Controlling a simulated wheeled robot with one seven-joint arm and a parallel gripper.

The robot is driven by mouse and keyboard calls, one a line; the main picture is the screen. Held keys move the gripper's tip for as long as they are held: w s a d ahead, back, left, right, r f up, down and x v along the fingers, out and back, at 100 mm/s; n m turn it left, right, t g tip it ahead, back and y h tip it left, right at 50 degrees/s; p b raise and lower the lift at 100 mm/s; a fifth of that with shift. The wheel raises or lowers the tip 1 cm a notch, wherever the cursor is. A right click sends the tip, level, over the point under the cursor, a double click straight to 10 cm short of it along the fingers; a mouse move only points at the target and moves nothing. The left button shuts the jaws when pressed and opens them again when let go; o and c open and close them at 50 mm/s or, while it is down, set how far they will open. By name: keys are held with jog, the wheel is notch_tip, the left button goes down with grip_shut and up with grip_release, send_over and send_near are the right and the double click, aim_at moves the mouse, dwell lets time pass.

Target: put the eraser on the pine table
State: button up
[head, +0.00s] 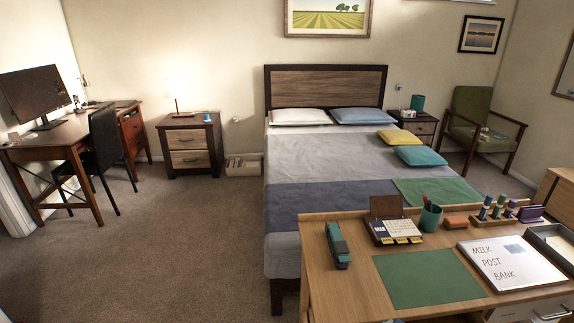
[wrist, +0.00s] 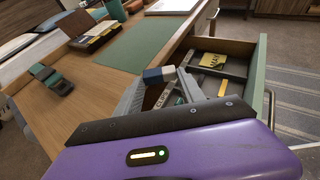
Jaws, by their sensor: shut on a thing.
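The eraser (wrist: 158,75), a small block with a blue end and a white end, is between the fingertips of my gripper (wrist: 160,82) in the wrist view. My gripper is shut on it and appears to be above an open drawer. The light wood table (head: 345,290), which looks like pine, stands at the front right in the head view. Its top also shows in the wrist view (wrist: 95,98), left of the eraser. I cannot make out the gripper or the eraser in the head view.
The open drawer (wrist: 262,62) holds a yellow pad (wrist: 212,61) and other small items. On the table are a green blotter (head: 428,278), a teal stapler (head: 338,246), a desk calendar (head: 395,231), a pen cup (head: 430,217) and a whiteboard (head: 510,264). Bare wood lies around the stapler.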

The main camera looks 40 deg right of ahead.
jog(key=w+a+f+n+t+y, duration=0.1)
jog(key=w+a+n+t+y, duration=0.3)
jog(key=a, duration=0.4)
jog(key=w+a+f+n+t+y, duration=0.2)
jog(key=w+a+n+t+y, duration=0.2)
jog(key=a+n, duration=0.3)
jog(key=w+a+f+n+t+y, duration=0.2)
jog(key=w+a+n+t+y, duration=0.2)
jog(key=a, duration=0.7)
jog(key=shift+n+t+y, duration=0.3)
jog(key=shift+n+y, duration=0.4)
jog(key=shift+n, duration=0.4)
jog(key=shift+d, duration=0.1)
